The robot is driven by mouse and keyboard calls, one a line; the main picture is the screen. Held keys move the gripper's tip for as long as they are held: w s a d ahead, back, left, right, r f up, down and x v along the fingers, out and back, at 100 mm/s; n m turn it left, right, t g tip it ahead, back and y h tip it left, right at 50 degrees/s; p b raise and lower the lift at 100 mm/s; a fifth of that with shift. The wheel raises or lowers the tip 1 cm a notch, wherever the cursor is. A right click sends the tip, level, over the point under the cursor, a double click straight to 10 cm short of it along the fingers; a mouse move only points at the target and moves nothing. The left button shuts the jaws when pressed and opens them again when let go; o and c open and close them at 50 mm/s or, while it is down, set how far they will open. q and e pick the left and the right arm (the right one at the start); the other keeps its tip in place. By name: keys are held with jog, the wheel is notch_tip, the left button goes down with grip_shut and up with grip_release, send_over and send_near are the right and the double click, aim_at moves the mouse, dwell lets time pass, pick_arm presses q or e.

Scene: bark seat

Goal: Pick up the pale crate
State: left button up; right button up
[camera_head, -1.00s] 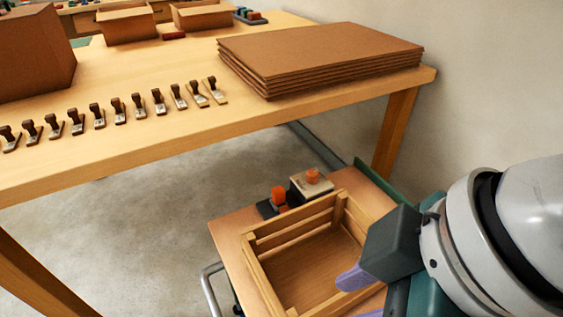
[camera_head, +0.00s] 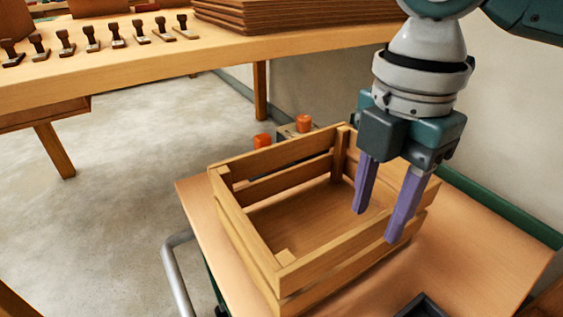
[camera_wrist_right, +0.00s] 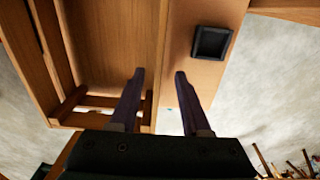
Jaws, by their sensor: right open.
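The pale crate (camera_head: 325,260) is an open box of light wooden slats. It stands upright and empty on a wooden cart top, low in the middle of the head view. It fills the upper left of the wrist view (camera_wrist_right: 160,45). My right gripper (camera_head: 376,226) is open and points down at the crate's near right wall. Its two purple fingers appear on either side of that wall's rim, one toward the inside and one toward the outside. The wrist view shows the rim between the fingertips (camera_wrist_right: 159,73). Contact cannot be told. My left gripper is out of view.
The cart top (camera_head: 480,255) has bare room right of the crate. A small black tray (camera_head: 425,306) lies at its near edge. Two orange-topped items (camera_head: 304,124) stand behind the crate. A workbench (camera_head: 150,65) with stamps and stacked cardboard (camera_head: 290,14) stands beyond.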

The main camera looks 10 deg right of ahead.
aim_at(368, 238)
notch_tip(368, 238, down, 6)
jog(key=b, duration=0.3)
jog(key=shift+w+d+f, duration=0.15)
jog(key=shift+f, duration=0.05)
jog(key=shift+r, duration=0.1)
jog(key=shift+c, duration=0.4)
grip_shut()
jog(key=shift+w, duration=0.1)
dwell(0.5)
